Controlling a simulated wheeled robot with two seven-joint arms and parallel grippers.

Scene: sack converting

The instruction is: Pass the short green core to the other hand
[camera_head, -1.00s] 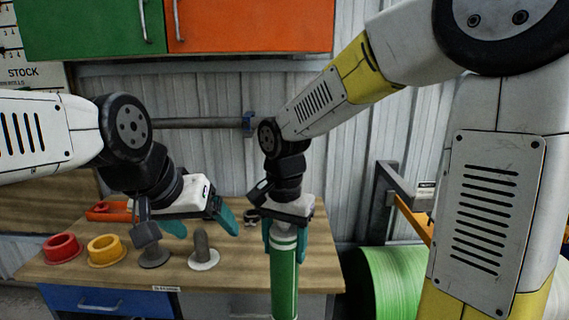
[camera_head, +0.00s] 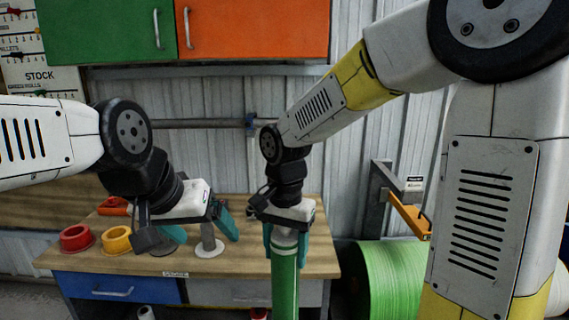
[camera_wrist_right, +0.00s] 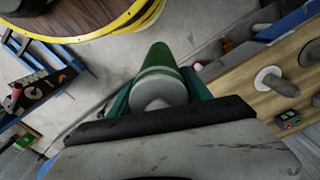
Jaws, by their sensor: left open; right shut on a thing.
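The green core (camera_head: 285,282) hangs upright below my right gripper (camera_head: 285,243), in front of the bench; its lower end is cut off by the picture's edge. The right gripper's teal fingers are shut on its top end. In the right wrist view the core (camera_wrist_right: 158,58) stands between the fingers, its pale grey end towards the camera. My left gripper (camera_head: 203,229) is open and empty, to the left of the core and apart from it. Its teal fingers point down and right, in front of the bench's posts.
On the wooden bench (camera_head: 130,264) are a red ring (camera_head: 76,239), a yellow ring (camera_head: 117,240) and grey posts, one on a white base (camera_head: 209,250). A big green roll (camera_head: 390,280) stands right of the bench. Wall cabinets (camera_head: 255,30) hang above.

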